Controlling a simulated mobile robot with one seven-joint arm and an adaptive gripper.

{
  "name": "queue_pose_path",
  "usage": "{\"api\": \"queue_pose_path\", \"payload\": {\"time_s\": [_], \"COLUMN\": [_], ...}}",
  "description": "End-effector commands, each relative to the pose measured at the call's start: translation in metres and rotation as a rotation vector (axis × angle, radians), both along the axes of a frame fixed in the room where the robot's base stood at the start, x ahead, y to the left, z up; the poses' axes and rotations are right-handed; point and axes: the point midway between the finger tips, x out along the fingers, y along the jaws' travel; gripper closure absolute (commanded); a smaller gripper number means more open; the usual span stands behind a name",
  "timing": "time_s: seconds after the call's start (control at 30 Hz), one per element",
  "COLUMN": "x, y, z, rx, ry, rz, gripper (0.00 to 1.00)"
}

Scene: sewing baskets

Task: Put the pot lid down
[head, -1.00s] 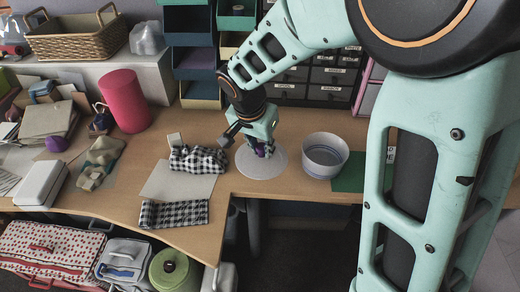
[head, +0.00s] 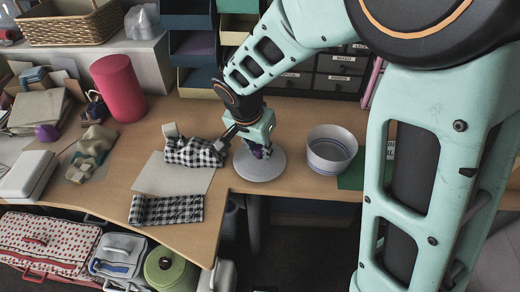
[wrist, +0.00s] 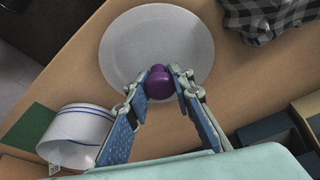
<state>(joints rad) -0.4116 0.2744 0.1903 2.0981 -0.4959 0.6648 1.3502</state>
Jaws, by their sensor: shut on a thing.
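The pot lid (head: 248,172) is a round, flat grey disc with a purple knob (wrist: 160,83). In the head view it is near the front edge of the wooden table, between the checked cloth and a white bowl. My gripper (wrist: 162,80) points down over the lid, its two fingers shut on either side of the knob. The lid also shows in the wrist view (wrist: 125,48), pale and nearly whole. I cannot tell whether its underside touches the table. The gripper hides part of the lid in the head view.
The white bowl with blue bands (head: 331,150) stands close right of the lid, by a green mat (head: 352,177). Black-and-white checked cloth (head: 194,152) lies close left. Drawer units and bins (head: 315,82) stand behind. The table's front edge is close by.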

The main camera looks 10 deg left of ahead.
Motion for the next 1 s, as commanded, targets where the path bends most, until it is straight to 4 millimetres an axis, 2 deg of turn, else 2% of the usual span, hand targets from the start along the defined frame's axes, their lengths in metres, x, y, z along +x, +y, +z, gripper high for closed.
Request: {"api": "queue_pose_path", "payload": {"time_s": [0.1, 0.13, 0.3, 0.57, 0.7, 1.0], "x": [0.0, 0.0, 0.0, 0.0, 0.0, -0.017], "y": [0.0, 0.0, 0.0, 0.0, 0.0, 0.008], "z": [-0.004, -0.003, -0.003, -0.002, 0.005, 0.067], "rx": [0.0, 0.0, 0.0, 0.0, 0.001, 0.003], "ry": [0.0, 0.0, 0.0, 0.0, -0.001, -0.006], "rz": [0.0, 0.0, 0.0, 0.0, -0.001, 0.001], "gripper": [0.96, 0.78, 0.61, 0.61, 0.61, 0.61]}}
